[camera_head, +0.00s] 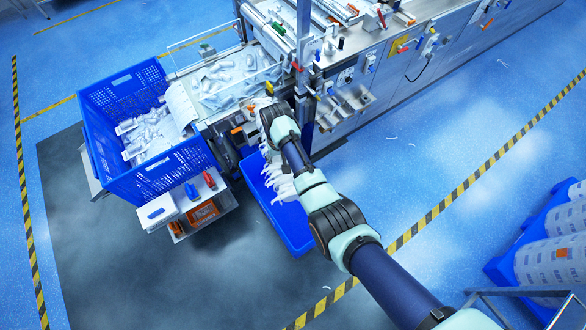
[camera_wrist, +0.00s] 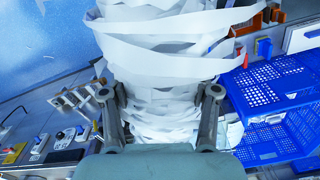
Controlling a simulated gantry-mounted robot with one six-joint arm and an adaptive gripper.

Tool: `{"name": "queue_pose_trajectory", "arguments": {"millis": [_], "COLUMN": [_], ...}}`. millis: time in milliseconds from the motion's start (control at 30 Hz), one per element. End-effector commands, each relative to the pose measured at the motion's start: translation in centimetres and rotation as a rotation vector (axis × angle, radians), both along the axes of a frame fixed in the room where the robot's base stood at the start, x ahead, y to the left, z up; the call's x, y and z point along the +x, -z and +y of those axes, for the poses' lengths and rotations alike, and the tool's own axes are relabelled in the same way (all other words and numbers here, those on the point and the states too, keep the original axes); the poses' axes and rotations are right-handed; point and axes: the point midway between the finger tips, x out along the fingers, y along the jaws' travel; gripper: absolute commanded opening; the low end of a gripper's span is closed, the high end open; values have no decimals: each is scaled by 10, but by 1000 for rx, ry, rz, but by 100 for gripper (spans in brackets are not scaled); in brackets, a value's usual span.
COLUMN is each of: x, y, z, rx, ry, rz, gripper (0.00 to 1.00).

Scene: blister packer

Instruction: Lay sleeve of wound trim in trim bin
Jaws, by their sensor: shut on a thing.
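The sleeve of wound trim (camera_wrist: 160,105) is a thick bundle of white strips that fills the middle of the wrist view. My gripper (camera_wrist: 160,92) has one finger on each side of it and is shut on it. Loose loops of strip spread out above the fingers in that view. In the head view, my arm hides the gripper's fingers. White strips (camera_head: 280,182) show beside my arm there, over a plain blue bin (camera_head: 294,232) on the floor that looks like the trim bin. My arm covers part of this bin. I cannot tell whether the sleeve touches it.
A large perforated blue crate (camera_head: 165,185) with white pieces stands left of the bin. A small shelf (camera_head: 205,205) with a white box and red items is in front of it. The machine (camera_head: 350,85) runs behind. Dark floor (camera_head: 130,270) lies open at the front left.

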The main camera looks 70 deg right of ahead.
Motion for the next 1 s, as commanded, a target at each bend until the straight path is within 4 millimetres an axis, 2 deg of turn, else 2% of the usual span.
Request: {"name": "queue_pose_trajectory", "arguments": {"millis": [33,100,233,400,800,1000], "x": [-13,-28,-48,-57,-59,-59], "y": [41,73,110,123,118,160], "z": [11,23,41,49,51,51], "rx": [2,2,0,-2,-1,-2], "ry": [-58,-143,-256,-312,-313,-312], "rz": [2,2,0,-1,0,-1], "gripper": [0,0,0,0,0,0]}}
